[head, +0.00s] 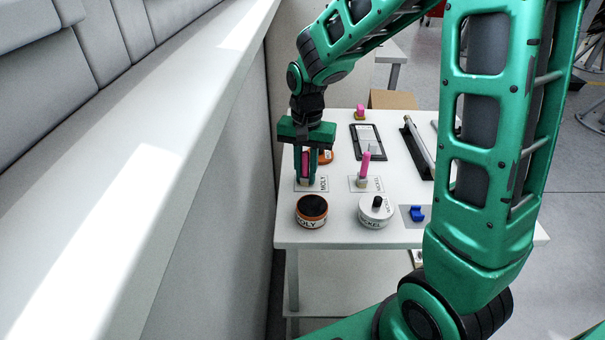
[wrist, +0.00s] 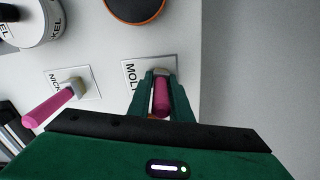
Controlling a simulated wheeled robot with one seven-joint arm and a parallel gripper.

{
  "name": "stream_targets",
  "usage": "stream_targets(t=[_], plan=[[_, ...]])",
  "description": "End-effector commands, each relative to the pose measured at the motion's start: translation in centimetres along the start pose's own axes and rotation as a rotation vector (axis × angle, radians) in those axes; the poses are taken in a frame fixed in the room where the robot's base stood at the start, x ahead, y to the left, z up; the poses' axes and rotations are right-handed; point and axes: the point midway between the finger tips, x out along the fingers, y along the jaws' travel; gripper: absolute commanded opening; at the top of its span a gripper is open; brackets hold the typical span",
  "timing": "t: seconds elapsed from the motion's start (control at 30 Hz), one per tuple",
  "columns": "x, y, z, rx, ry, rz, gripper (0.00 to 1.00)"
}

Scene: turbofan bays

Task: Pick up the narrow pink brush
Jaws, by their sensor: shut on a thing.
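A pink-handled brush (head: 304,166) stands upright at the card marked MOLY near the table's left edge. My gripper (head: 306,178) points down and is shut on this brush, with one finger on either side of its handle. In the wrist view the held brush (wrist: 161,98) shows between the fingers, its grey lower end over the MOLY card. A second pink-handled brush (head: 365,163) stands at the NICKEL card to the right, apart from my gripper; it also shows in the wrist view (wrist: 48,107). I cannot tell for sure which handle is narrower.
An orange-banded MOLY jar (head: 312,211) and a white NICKEL jar (head: 376,211) stand at the front of the white table (head: 345,236). A blue piece (head: 417,213) lies right of them. A pink item (head: 360,111) and a dark tray (head: 356,146) are behind. A wall runs along the left.

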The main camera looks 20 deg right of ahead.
Motion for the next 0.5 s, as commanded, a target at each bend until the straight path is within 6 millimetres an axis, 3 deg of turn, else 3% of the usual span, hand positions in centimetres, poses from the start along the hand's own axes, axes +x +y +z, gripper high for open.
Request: stream_targets(t=[0.27,0.5], plan=[[-0.4,0.0,0.0,0.0,0.001,-0.001,0.0],[-3.1,-0.1,-0.1,0.0,0.003,-0.003,0.0]])
